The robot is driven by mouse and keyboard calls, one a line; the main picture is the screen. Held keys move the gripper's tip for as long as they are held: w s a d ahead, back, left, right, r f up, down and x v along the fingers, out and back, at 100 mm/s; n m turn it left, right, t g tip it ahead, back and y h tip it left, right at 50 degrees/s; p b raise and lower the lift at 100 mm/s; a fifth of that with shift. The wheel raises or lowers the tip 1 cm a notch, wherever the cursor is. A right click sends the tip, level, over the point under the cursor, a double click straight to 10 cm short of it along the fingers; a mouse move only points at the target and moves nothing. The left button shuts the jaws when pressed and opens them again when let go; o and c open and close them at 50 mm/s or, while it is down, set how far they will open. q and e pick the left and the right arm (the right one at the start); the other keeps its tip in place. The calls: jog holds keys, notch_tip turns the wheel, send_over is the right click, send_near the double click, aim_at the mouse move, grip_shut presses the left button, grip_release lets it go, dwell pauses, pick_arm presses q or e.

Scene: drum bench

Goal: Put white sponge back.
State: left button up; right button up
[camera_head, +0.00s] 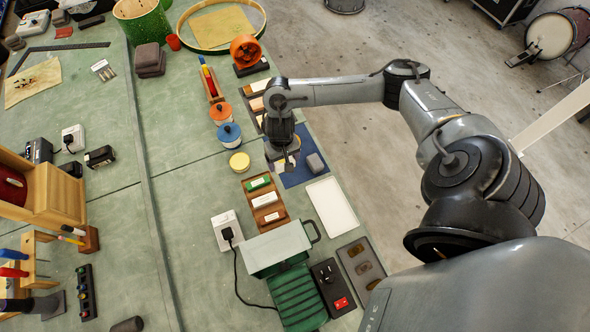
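My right arm comes in from the right, and its gripper (287,163) points down over a dark blue mat (297,178). A small pale piece (281,166) shows at the fingertips, low over the mat; it may be the white sponge, but the gripper hides much of it. I cannot tell whether the fingers are shut on it. A grey block (315,162) lies on the mat just right of the gripper. My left gripper is not in view.
A round yellow tin (239,162), a blue-lidded pot (229,134) and an orange-lidded pot (221,112) stand left of the mat. A wooden rack (250,187) with green and white pieces and a white rectangular panel (333,206) lie nearer.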

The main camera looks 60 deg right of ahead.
jog(key=s+d+f+b, duration=0.1)
jog(key=s+d+f, duration=0.1)
jog(key=s+f, duration=0.3)
jog(key=s+d+f+b, duration=0.1)
jog(key=s+d+f, duration=0.15)
jog(key=s, duration=0.45)
jog(key=w+f, duration=0.2)
jog(key=w, duration=0.2)
jog(key=w+f, duration=0.2)
jog(key=w, duration=0.1)
jog(key=w+d+f+b, duration=0.1)
jog(key=w+f, duration=0.1)
jog(key=w, duration=0.2)
jog(key=shift+w+f, duration=0.3)
jog(key=shift+f, duration=1.95)
jog(key=shift+f, duration=0.1)
jog(key=o, duration=0.8)
